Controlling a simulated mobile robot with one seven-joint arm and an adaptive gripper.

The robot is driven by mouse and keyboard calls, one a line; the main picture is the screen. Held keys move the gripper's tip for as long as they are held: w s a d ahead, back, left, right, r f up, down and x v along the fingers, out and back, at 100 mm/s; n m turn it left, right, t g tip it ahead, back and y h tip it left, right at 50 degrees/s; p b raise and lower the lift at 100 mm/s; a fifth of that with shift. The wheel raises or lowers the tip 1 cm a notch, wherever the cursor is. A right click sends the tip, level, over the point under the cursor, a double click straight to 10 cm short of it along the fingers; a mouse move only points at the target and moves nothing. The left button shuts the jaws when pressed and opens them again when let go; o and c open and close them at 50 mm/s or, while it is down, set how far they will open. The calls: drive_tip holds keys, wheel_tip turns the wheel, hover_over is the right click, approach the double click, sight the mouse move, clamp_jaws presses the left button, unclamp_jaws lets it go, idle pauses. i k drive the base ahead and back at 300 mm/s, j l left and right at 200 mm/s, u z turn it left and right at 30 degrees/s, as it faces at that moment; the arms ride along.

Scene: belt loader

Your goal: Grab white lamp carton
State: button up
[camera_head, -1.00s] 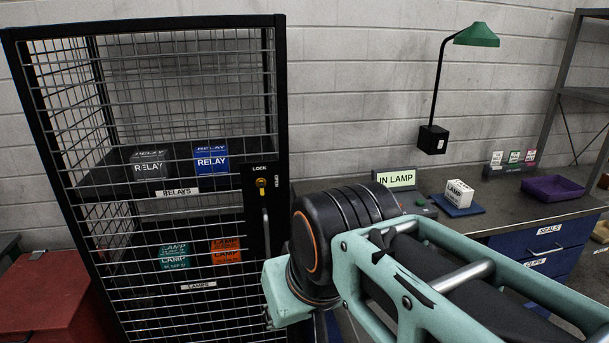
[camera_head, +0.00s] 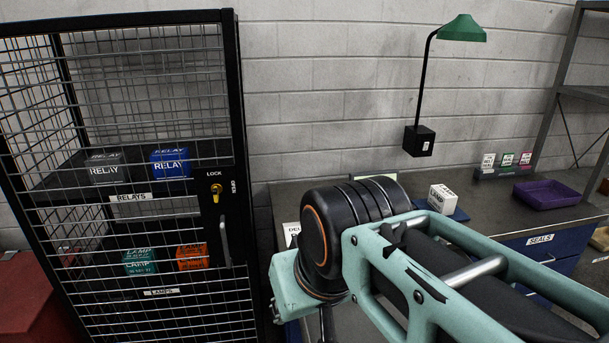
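The white lamp carton (camera_head: 442,199) sits upright on a blue pad (camera_head: 459,214) on the grey workbench, right of centre, behind my arm. Its lower part is partly hidden by my arm. My arm's dark joint and pale green link fill the lower middle and right. My gripper is not in view, so its state and distance from the carton do not show.
A black mesh cage (camera_head: 233,130) stands at left with relay and lamp boxes on its shelves. A purple tray (camera_head: 547,194) and a small card rack (camera_head: 503,168) are on the bench at right. A green desk lamp (camera_head: 462,30) hangs over the bench.

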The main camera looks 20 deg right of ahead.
sight(440, 199)
drive_tip(key=i+l, duration=0.1)
drive_tip(key=l, duration=3.05)
drive_tip(key=i, duration=0.05)
